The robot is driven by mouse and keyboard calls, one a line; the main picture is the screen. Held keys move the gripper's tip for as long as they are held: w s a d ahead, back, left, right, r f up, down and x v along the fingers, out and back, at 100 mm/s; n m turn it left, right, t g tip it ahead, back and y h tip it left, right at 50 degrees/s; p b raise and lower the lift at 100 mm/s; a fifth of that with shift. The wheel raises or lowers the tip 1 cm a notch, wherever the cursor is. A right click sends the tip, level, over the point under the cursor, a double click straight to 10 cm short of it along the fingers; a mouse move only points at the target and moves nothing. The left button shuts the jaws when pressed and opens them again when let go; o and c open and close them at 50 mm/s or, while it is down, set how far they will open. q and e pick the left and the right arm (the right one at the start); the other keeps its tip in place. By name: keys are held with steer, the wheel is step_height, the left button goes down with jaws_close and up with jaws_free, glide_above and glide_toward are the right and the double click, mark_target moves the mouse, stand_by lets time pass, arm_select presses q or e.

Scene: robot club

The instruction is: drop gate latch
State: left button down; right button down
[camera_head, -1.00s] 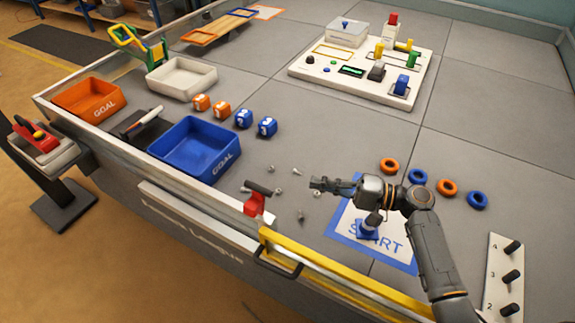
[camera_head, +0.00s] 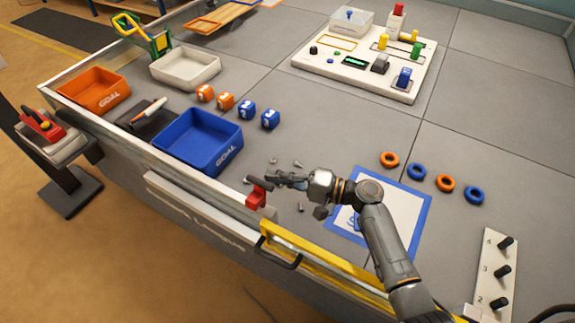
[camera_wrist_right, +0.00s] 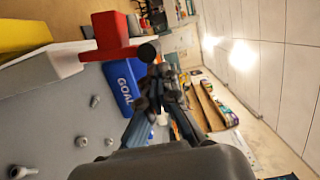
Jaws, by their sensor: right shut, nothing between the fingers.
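The red latch (camera_head: 256,198) with its dark handle (camera_head: 260,184) stands up on the table's front wall, at the left end of the yellow gate bar (camera_head: 325,269). In the right wrist view the red latch (camera_wrist_right: 112,36) is at the upper left, with the round dark handle end (camera_wrist_right: 147,51) just beyond my fingers. My right gripper (camera_head: 277,179) is shut and empty, its fingertips close to the right of the handle. I cannot tell whether they touch it. It also shows in the wrist view (camera_wrist_right: 159,82). My left gripper is in neither view.
Several small metal bolts (camera_head: 299,164) lie around my right gripper. The blue goal bin (camera_head: 230,157) stands to the left of it. The blue-framed start mat (camera_head: 413,214) lies under my right arm, with several rings (camera_head: 445,183) beyond. The middle of the table is clear.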

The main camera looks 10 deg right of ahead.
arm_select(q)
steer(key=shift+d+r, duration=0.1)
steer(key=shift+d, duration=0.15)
arm_select(e)
steer(key=shift+s+a+f, duration=0.1)
steer(key=shift+s+a, duration=0.05)
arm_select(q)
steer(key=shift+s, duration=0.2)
